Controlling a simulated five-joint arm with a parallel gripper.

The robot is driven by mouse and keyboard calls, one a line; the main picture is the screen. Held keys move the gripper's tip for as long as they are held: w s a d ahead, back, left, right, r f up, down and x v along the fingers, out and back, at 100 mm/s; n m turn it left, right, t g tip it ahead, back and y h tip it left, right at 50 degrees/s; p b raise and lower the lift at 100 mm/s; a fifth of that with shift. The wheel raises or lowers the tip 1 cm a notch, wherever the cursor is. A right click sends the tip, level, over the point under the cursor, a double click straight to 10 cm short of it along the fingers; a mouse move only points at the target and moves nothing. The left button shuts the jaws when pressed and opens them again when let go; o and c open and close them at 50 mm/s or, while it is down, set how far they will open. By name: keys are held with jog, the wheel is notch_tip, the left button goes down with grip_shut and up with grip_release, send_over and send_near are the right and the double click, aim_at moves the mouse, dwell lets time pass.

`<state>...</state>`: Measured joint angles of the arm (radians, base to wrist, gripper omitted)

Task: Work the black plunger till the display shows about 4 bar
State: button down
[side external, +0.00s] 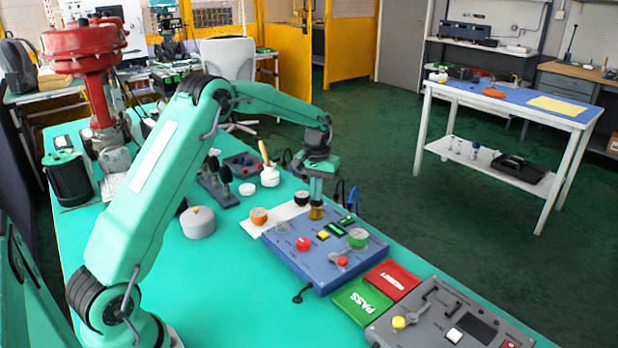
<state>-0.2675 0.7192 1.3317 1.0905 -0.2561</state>
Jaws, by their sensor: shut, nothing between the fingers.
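The blue control panel (290,262) lies on the green bench, right of the picture's middle. My gripper (316,204) points straight down over the panel's back edge, with its fingers together. Its tips are at or just above a small brass-coloured round part (316,213); I cannot tell whether they touch. No black plunger can be made out clearly; it may be hidden under the fingers. Two small green displays (335,228) sit right of the gripper, their reading too small to make out.
The panel also carries a red knob (303,244), a yellow button (323,236), a green-rimmed gauge (358,238) and a red-tipped lever (342,261). Green PASS (362,302) and red (392,280) pads and a grey console (450,318) lie in front. A grey lidded pot (198,222) stands left.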

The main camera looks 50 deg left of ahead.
jog(key=shift+r, duration=1.45)
jog(key=shift+f, duration=0.2)
jog(key=shift+f, duration=1.4)
dwell(1.6)
jog(key=shift+r, duration=1.6)
jog(key=shift+r, duration=0.1)
jog(key=shift+r, duration=2.45)
